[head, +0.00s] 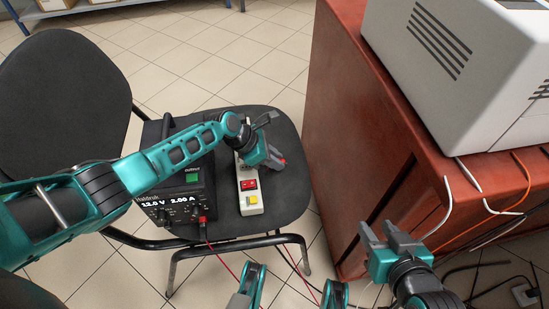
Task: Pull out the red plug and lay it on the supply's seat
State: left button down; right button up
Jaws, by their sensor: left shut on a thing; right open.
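My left gripper (268,155) is low over the black chair seat (286,202), just right of the white power strip. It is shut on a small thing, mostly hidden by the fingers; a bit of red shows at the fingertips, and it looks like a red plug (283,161). The black power supply (175,190) stands on the seat to the left, its display lit. A red connector (203,219) with a red lead is at its front lower right. My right gripper (392,240) is open and empty beside the red-brown cabinet.
The red-brown cabinet (345,120) carries a grey machine (465,60); several hoses and cables hang at right. The seat's right part is free.

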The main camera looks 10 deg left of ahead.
pick_arm(q)
jog(key=c, duration=0.9)
grip_release()
jog(key=shift+c, duration=0.2)
jog(key=p+v, duration=0.3)
jog(key=v, duration=0.2)
jog(key=shift+r+p, duration=0.25)
jog(key=shift+p, duration=0.05)
jog(key=p+v, duration=0.3)
jog(key=v, duration=0.3)
jog(key=shift+s+a, duration=0.15)
jog(key=shift+s+a+r, duration=0.15)
jog(key=shift+a+r, duration=0.25)
jog(key=shift+r, duration=0.1)
pick_arm(e)
jog(key=r, duration=0.1)
jog(key=d+r, duration=0.1)
jog(key=r, duration=0.2)
jog(key=shift+s+d+r, duration=0.2)
jog(key=shift+s+d, duration=0.05)
jog(key=shift+s, duration=0.05)
jog(key=shift+a, duration=0.1)
